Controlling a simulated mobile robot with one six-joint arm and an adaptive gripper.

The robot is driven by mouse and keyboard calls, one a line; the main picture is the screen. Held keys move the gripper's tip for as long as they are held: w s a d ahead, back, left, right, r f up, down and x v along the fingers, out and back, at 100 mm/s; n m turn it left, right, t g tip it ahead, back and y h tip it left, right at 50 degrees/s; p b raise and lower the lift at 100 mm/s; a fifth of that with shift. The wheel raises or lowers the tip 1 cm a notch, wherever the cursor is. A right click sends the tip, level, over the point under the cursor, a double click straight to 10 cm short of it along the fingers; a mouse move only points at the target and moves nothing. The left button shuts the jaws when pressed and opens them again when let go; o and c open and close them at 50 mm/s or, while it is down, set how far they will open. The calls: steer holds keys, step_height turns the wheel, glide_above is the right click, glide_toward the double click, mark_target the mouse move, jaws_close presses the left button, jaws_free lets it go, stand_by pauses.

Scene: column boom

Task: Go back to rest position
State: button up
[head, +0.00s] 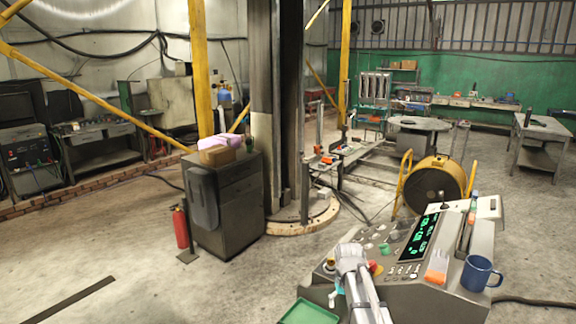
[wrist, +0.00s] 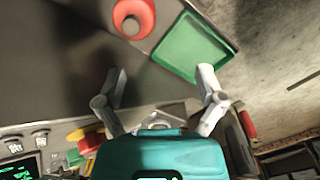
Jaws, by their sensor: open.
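My gripper (wrist: 160,74) shows in the wrist view with its two grey fingers spread apart and nothing between them. It hangs over the grey control console (wrist: 60,60), close to a green tray (wrist: 190,48) at upper right. The gripper's fingers cannot be made out there. The green tray (head: 306,313) shows at the bottom edge.
The console carries a lit green display (head: 418,236), knobs, an orange-and-white item (head: 437,267) and a blue mug (head: 480,273). A yellow cable reel (head: 438,182) stands behind it. A grey cabinet (head: 228,200) and red fire extinguisher (head: 181,227) stand left. Floor at lower left is mostly clear.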

steer(key=s+f+b, duration=0.2)
steer(key=s, duration=0.6)
steer(key=s+f+b, duration=0.2)
steer(key=s+f, duration=0.1)
steer(key=s, duration=0.5)
steer(key=shift+s+f+m+b, duration=0.2)
steer(key=shift+f+m+b, duration=0.1)
steer(key=shift+f+b, duration=0.05)
steer(key=c, duration=0.4)
steer(key=shift+c, duration=0.2)
steer(key=shift+a, duration=0.15)
